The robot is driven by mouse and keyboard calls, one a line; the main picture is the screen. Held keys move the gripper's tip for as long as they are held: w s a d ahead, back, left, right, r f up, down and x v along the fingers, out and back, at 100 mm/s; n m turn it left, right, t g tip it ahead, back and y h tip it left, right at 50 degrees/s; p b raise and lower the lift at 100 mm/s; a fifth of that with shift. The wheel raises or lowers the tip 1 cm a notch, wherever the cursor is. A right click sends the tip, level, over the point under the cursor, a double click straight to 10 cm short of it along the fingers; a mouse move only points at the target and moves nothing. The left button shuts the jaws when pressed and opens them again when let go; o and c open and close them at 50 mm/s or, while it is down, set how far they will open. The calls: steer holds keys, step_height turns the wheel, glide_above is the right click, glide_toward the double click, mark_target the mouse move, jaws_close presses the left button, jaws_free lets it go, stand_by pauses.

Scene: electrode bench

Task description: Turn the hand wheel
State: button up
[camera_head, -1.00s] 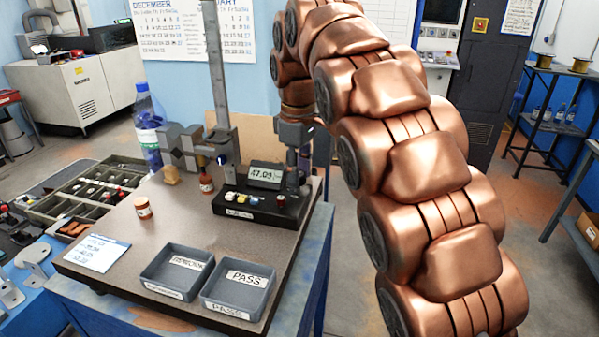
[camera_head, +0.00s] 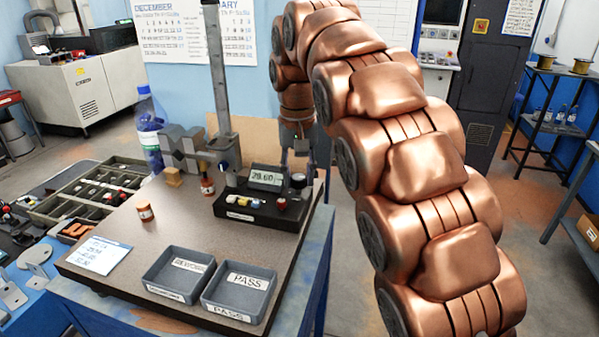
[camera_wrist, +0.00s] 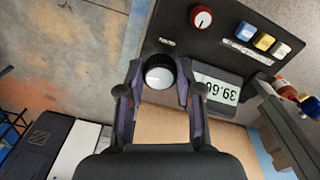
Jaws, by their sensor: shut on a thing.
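The hand wheel is a black ribbed knob with a pale top (camera_wrist: 159,76), in the upper middle of the wrist view. It stands at the right end of the dark control box (camera_head: 250,208); in the head view the knob is small and dark (camera_head: 297,181). My gripper (camera_wrist: 158,66) has one finger on each side of the wheel and is shut on it. In the head view my gripper is partly hidden behind the wheel and box. The box's display (camera_head: 266,177) reads about 39.6 and also shows upside down in the wrist view (camera_wrist: 216,87).
A red knob (camera_wrist: 201,17) and coloured buttons (camera_wrist: 255,39) sit on the same box. Two grey trays, one marked PASS (camera_head: 238,301), stand at the bench front. A metal post (camera_head: 220,90) rises behind the box. A small orange-labelled jar (camera_head: 145,212) stands left.

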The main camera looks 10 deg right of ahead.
steer(key=shift+m+p, duration=0.3)
steer(key=shift+m, duration=1.7)
steer(key=o, duration=0.9)
steer(key=shift+c, duration=0.2)
